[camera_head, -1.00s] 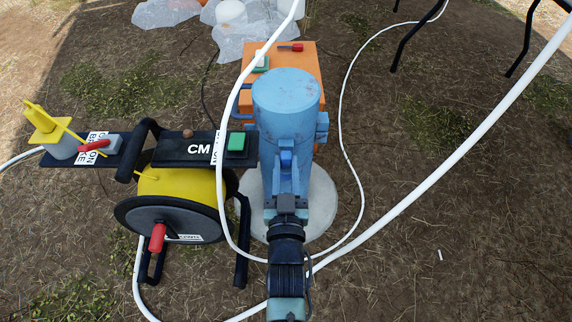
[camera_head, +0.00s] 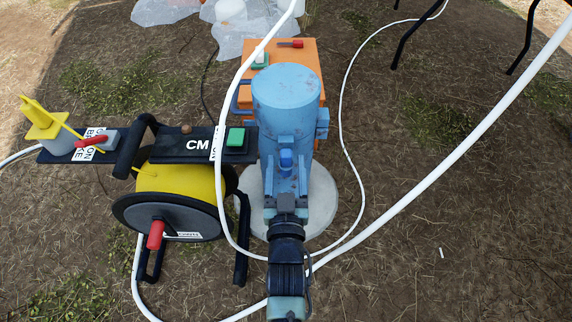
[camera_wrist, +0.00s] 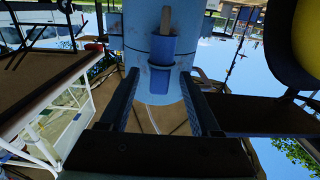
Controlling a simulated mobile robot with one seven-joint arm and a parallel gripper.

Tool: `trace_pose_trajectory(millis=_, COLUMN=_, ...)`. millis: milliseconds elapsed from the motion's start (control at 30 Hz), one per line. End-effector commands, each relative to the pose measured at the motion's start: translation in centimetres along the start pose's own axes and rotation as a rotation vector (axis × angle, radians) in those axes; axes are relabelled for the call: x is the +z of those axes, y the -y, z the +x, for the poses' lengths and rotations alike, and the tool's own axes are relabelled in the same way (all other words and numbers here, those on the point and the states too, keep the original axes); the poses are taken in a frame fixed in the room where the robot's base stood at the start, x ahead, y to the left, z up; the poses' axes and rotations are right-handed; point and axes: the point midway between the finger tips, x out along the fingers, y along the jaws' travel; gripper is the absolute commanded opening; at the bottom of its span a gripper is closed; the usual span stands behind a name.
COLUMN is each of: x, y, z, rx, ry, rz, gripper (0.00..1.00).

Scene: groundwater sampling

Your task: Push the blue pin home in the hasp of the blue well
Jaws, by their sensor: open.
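The blue well (camera_head: 287,95) is an upright blue cylinder on a round pale pad. A small blue block, which looks like the blue pin at the hasp (camera_head: 286,159), sits on its near side. In the wrist view a darker blue piece with a collar (camera_wrist: 163,55) lies against the well's wall (camera_wrist: 137,25), with a brownish strip above it. How far the pin sits in the hasp I cannot tell. My gripper (camera_head: 287,182) is in front of the well. In the wrist view its open fingers (camera_wrist: 160,88) stand either side of the blue piece, with gaps.
A yellow cable reel (camera_head: 175,188) with a black frame and red handle stands close on the left. An orange box (camera_head: 305,55) is behind the well. White hose (camera_head: 425,195) loops around the well and crosses to the right. The ground at right is mostly clear.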

Motion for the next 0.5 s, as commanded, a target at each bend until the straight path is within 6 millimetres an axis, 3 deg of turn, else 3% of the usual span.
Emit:
trace_pose_trajectory(millis=233, x=-0.2, y=0.0, z=-1.7, rx=0.000, ry=0.004, rz=0.000, gripper=0.64)
trace_pose_trajectory(millis=500, x=-0.4, y=0.0, z=-7.5, rx=0.000, ry=0.007, rz=0.000, gripper=0.64)
